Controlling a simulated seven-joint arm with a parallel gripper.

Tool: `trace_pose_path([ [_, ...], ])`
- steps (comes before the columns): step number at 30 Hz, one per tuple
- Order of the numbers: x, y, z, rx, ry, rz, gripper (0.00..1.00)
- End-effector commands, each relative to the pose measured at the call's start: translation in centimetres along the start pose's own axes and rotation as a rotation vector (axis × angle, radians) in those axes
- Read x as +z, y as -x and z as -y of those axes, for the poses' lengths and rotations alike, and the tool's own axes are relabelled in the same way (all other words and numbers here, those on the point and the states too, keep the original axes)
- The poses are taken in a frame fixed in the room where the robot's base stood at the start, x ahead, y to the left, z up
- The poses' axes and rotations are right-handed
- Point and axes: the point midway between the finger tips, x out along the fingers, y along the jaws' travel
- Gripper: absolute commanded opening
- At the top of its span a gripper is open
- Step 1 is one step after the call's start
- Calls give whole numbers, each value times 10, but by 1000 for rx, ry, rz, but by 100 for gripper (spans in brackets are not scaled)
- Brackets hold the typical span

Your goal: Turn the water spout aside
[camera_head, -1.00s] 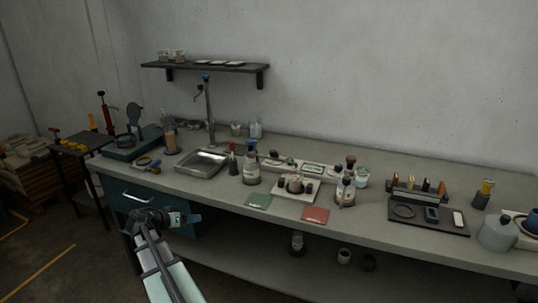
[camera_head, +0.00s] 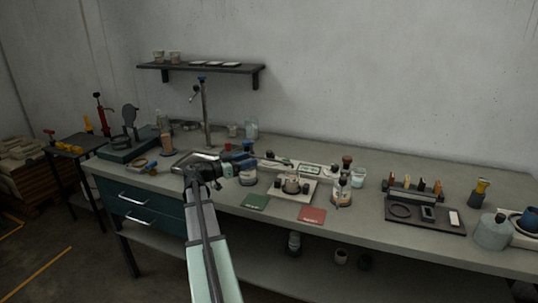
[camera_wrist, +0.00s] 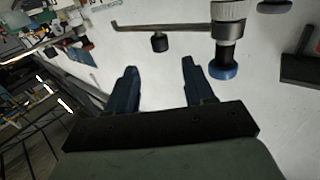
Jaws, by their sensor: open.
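The water spout (camera_head: 194,95) is a thin side arm near the top of a grey upright post (camera_head: 206,115) with a blue cap (camera_head: 202,78), at the back of the bench. In the head view it points left. In the wrist view the scene is upside down: the spout arm (camera_wrist: 165,27) runs left from the post, above the blue cap (camera_wrist: 223,71). A small dark piece (camera_wrist: 158,43) shows beside the arm. My gripper (camera_head: 248,157) is over the bench, lower than the spout and in front of it. Its fingers (camera_wrist: 160,64) are apart, empty and not touching the spout.
A dark wall shelf (camera_head: 215,69) is above and behind.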

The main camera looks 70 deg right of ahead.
Motion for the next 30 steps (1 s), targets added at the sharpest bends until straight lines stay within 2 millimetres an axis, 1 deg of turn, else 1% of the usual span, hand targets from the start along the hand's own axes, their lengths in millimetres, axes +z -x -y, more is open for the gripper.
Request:
trace_pose_path([
  [1,0,-11,0,4,0,1,53],
  [9,0,-58,1,3,1,1,53],
  [15,1,-85,1,1,2,2,53],
  [21,1,-99,0,1,2,2,53],
  [30,1,-102,0,-1,2,2,53],
])
